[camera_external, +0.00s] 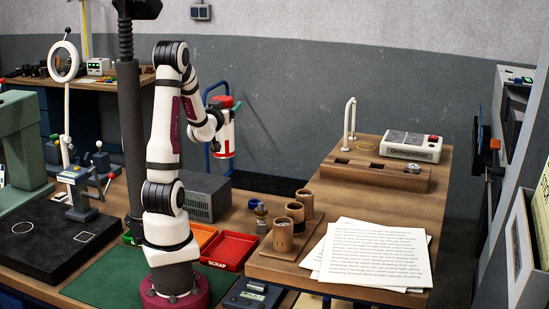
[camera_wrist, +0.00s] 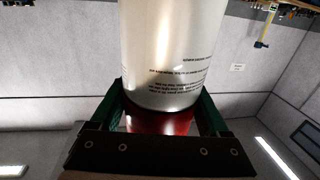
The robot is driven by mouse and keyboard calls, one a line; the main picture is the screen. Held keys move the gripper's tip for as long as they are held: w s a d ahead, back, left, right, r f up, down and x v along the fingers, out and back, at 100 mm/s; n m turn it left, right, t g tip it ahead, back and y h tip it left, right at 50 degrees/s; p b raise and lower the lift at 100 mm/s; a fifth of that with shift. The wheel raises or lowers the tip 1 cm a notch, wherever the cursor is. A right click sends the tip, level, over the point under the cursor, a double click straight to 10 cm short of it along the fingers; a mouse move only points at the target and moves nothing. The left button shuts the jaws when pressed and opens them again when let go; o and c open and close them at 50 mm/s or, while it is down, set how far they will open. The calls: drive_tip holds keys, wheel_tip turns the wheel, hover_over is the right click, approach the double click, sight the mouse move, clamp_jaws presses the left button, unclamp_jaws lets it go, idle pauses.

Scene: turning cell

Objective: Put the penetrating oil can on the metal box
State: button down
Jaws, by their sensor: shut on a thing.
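The penetrating oil can, white with red parts (camera_external: 226,133), is held in the air at the end of my arm. In the wrist view the can (camera_wrist: 166,50) shows a white body with small dark print and a red band below. My gripper (camera_wrist: 163,100) is shut on it, with a green finger at each side. The metal box, grey with a vented front (camera_external: 207,198), stands on the bench below the can, partly hidden behind my arm. The can is clear of the box.
A red scrap tray (camera_external: 230,251) and an orange tray (camera_external: 203,235) lie in front of the box. Wooden cups (camera_external: 283,235), papers (camera_external: 375,254) and a wooden block (camera_external: 380,172) are to the right. A blue-framed cart (camera_external: 207,100) stands behind.

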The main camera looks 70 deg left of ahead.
drive_tip(key=shift+s+a+r, duration=0.15)
drive_tip(key=shift+s+r, duration=0.05)
drive_tip(key=shift+s, duration=0.45)
drive_tip(key=s+a+f, duration=0.6)
drive_tip(key=a+f, duration=0.3)
drive_tip(key=f, duration=0.2)
drive_tip(key=shift+s+a, duration=0.15)
drive_tip(key=shift+s, duration=0.25)
drive_tip(key=shift+f, duration=0.2)
unclamp_jaws()
drive_tip(key=v, duration=0.7)
drive_tip(key=shift+d+r, duration=0.2)
drive_tip(key=shift+d, duration=0.1)
